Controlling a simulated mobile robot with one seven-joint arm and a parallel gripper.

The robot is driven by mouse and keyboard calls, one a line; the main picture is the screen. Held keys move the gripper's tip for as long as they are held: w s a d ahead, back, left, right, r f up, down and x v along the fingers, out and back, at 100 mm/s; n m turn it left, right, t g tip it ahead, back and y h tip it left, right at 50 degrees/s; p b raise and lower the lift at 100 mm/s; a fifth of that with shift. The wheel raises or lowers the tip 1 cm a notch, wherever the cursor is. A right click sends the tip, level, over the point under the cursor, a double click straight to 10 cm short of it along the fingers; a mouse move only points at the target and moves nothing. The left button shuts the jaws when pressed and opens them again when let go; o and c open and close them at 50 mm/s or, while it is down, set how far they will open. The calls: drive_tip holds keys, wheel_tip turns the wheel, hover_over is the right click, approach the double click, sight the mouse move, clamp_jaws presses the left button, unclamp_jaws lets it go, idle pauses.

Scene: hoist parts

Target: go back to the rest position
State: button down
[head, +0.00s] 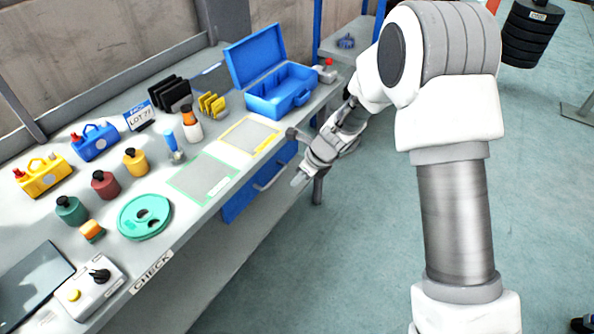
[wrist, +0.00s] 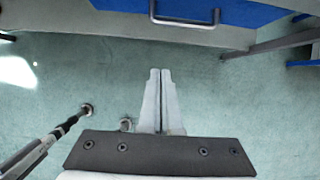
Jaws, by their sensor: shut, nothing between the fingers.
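My gripper (head: 298,180) is off the front edge of the workbench in the head view, beside the blue drawer and over open floor. In the wrist view its two fingers (wrist: 160,75) are together, with nothing between them. My arm reaches in from the right of the head view and bends down toward the bench. The gripper is apart from every object on the bench.
The bench (head: 198,232) holds an open blue toolbox (head: 283,92), a green disc (head: 144,216), several bottles and hoist controls. A blue drawer (head: 238,203) with a handle sits under its edge. The green floor (head: 350,270) in front is clear.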

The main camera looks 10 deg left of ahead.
drive_tip(key=s+d+r+n+t+p, duration=0.1)
drive_tip(key=s+d+r+n, duration=0.2)
drive_tip(key=r, duration=0.5)
drive_tip(key=s+d+r+n+p, duration=0.1)
drive_tip(key=d+r+n, duration=0.35)
drive_tip(key=r, duration=0.35)
drive_tip(key=s+d+r+n+t+p, duration=0.1)
drive_tip(key=s+d+r+n+p, duration=0.2)
drive_tip(key=r, duration=0.5)
drive_tip(key=s+d+r+n+t+h+p, duration=0.1)
drive_tip(key=s+d+r+n+h, duration=0.1)
drive_tip(key=s+d+r+n, duration=0.3)
drive_tip(key=s+d+r+n+t+h+p, duration=0.1)
drive_tip(key=s+d+r+n+h, duration=0.2)
drive_tip(key=s+d, duration=0.9)
wheel_tip(320, 180, up, 4)
drive_tip(key=n, duration=0.3)
drive_tip(key=shift+s, duration=0.3)
drive_tip(key=shift+a+f+n, duration=0.1)
drive_tip(key=shift+a+n, duration=0.05)
drive_tip(key=shift+n, duration=0.1)
